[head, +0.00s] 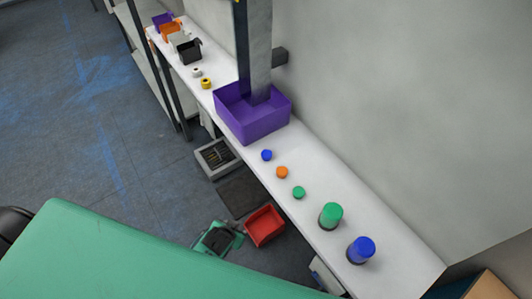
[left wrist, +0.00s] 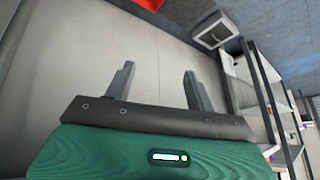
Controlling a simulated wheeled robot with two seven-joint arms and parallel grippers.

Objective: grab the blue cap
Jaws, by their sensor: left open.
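A small round blue cap (head: 267,155) lies on the white shelf in the head view, just in front of the purple bin. A larger cylinder with a blue top (head: 361,250) stands near the shelf's near end. My left gripper (left wrist: 158,68) shows in the left wrist view with its two dark fingers apart and nothing between them. It points at bare grey surfaces there, and no blue cap is in that view. I cannot clearly make out its fingers in the head view. My right gripper is in neither view.
The white shelf (head: 415,261) runs along the wall. Beside the blue cap are an orange cap (head: 282,172) and a green cap (head: 298,192), then a green-topped cylinder (head: 330,216). The purple bin (head: 252,120) stands behind, at a grey post (head: 255,60). A red bin (head: 265,225) is lower down.

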